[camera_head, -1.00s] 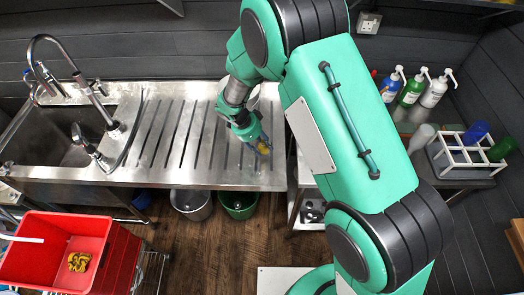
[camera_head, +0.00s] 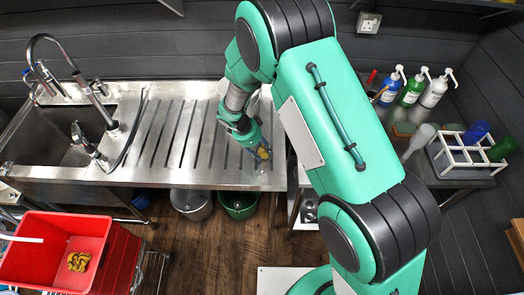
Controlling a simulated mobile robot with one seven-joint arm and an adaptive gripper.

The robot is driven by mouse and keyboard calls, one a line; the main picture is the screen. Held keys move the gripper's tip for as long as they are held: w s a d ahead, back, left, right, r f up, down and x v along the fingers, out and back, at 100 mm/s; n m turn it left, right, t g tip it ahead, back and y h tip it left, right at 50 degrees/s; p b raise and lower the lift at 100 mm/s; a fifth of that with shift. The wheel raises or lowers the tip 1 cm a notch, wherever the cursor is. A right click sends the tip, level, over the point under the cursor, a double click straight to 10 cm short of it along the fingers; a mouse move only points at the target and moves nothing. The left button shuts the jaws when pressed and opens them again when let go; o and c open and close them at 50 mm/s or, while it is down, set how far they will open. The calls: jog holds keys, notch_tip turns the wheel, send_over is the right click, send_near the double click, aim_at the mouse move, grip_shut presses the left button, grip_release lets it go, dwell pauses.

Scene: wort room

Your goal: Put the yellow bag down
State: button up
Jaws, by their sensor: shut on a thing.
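My gripper (camera_head: 260,148) is over the right part of the steel draining board (camera_head: 172,172), near its front right corner. It points down and to the right and is shut on a small yellow thing, the yellow bag (camera_head: 265,154), of which only a little shows at the fingertips. I cannot tell whether the bag touches the board. Another yellow item (camera_head: 79,262), crumpled with dark marks, lies inside the red crate (camera_head: 125,256) at the lower left.
The sink (camera_head: 62,142) with its taps is at the left. Blue, green and white pump bottles (camera_head: 411,89) stand at the back right, behind a white rack (camera_head: 465,160) with coloured bottles. Buckets (camera_head: 238,203) are under the board. The board's slotted middle is clear.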

jog(key=o, duration=1.2)
jog(key=shift+c, duration=0.2)
jog(key=shift+r, duration=0.1)
jog(key=v, duration=1.2)
jog(key=shift+p, duration=0.35)
